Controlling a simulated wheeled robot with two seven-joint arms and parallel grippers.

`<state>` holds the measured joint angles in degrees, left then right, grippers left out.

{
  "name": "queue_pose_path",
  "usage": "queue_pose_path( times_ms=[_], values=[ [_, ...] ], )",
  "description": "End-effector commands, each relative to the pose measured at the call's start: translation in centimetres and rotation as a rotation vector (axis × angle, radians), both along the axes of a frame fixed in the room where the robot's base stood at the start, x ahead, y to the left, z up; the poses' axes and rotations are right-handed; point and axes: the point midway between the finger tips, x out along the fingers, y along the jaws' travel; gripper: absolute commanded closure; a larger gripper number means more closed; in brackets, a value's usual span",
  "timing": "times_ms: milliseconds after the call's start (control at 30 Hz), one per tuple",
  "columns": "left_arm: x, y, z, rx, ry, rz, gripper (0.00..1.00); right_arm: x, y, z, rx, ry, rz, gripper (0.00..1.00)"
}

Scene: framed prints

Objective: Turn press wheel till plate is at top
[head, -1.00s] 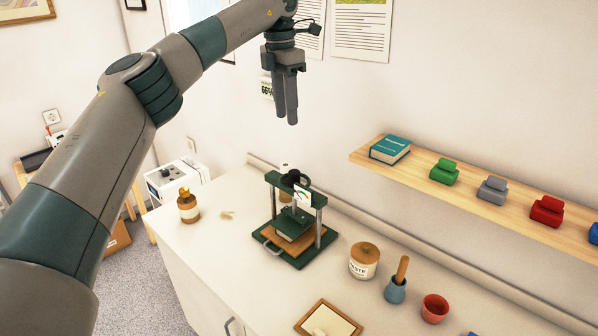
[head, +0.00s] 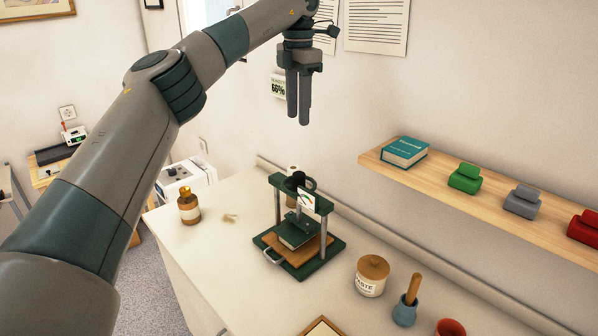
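The book press (head: 299,225) stands on the white counter. My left gripper (head: 298,118) hangs above and behind the press in the picture, pointing down, clear of the wheel. My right gripper is not in view.
A brown bottle (head: 189,207) stands left of the press. A paste jar (head: 372,276), a blue pot with a wooden handle (head: 406,305) and a red cup (head: 450,328) stand to the right. A wooden shelf (head: 459,197) with a teal book (head: 404,152) juts from the wall.

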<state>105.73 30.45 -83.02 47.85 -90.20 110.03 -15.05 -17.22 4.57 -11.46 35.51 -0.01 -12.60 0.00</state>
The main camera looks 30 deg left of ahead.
Motion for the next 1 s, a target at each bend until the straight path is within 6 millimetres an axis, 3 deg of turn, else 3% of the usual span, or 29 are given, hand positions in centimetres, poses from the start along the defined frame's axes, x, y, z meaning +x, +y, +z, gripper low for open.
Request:
queue_pose_path(
  times_ms=[367, 1000],
  values=[
    [0.0, 0.0, -2.8, 0.001, 0.003, -0.002, 0.65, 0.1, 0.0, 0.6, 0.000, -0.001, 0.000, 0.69],
    [0.0, 0.1, -13.7, 0.001, 0.004, -0.001, 0.65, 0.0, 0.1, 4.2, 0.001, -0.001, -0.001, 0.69]
  ],
)
